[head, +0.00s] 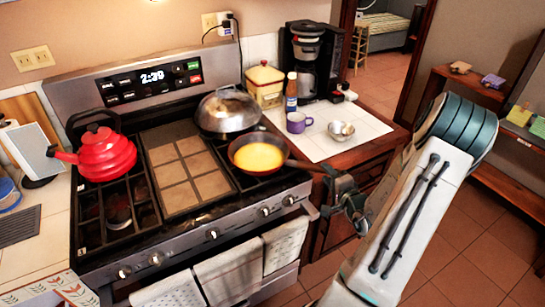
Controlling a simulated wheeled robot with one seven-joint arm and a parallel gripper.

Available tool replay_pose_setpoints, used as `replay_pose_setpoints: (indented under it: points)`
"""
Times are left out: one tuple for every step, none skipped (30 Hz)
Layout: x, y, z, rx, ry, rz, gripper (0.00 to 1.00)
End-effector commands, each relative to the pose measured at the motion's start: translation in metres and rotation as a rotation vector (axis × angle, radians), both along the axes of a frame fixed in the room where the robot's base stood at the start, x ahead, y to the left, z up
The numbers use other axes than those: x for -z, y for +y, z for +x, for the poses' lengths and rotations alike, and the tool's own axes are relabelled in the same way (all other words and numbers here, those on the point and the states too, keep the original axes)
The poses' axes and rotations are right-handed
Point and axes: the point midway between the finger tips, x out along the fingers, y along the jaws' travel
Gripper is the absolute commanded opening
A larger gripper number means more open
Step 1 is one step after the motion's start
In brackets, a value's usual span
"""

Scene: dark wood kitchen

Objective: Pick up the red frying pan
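The red frying pan (236,164) sits on the front right burner of the stove, with something yellow (258,157) filling its inside. Its dark handle (305,166) points right, past the stove's edge. My gripper (332,178) is at the outer end of the handle, coming from the right. The fingers are small and dark here and overlap the handle's end. I cannot tell whether they are closed on it or only around or beside it.
A lidded pan (228,108) stands just behind the frying pan. A red kettle (104,152) is at the stove's left. A purple mug (298,122), a small bowl (341,131), a bottle (291,92) and a coffee maker (312,58) stand on the right counter. Towels (230,272) hang in front.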

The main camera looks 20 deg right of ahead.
Motion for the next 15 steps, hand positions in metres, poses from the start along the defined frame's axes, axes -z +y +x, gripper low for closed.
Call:
replay_pose_setpoints:
  points:
    - [-0.004, 0.001, 0.007, 0.0, -0.001, 0.003, 0.4]
    - [-0.004, 0.002, 0.011, -0.001, -0.002, 0.003, 0.4]
    - [-0.002, 0.001, 0.016, -0.001, -0.001, 0.001, 0.4]
    - [-0.001, 0.0, 0.02, 0.0, 0.0, 0.001, 0.4]
    - [0.0, 0.0, 0.023, 0.0, 0.0, 0.002, 0.4]
    - [0.0, 0.0, 0.026, 0.0, -0.001, 0.002, 0.4]
    - [0.001, 0.0, 0.028, 0.0, -0.001, 0.001, 0.4]
    - [0.001, -0.001, 0.03, 0.001, -0.001, 0.001, 0.4]
    - [0.002, -0.001, 0.031, 0.001, -0.001, 0.0, 0.4]
    - [0.002, -0.001, 0.031, 0.001, 0.0, 0.0, 0.4]
    - [0.002, -0.001, 0.031, 0.001, 0.0, 0.0, 0.4]
    - [0.003, -0.001, 0.031, 0.001, 0.0, 0.0, 0.4]
    - [0.003, -0.001, 0.031, 0.001, 0.0, 0.0, 0.4]
    - [0.003, -0.001, 0.031, 0.001, 0.0, 0.0, 0.4]
    - [0.003, -0.001, 0.031, 0.001, 0.0, 0.0, 0.4]
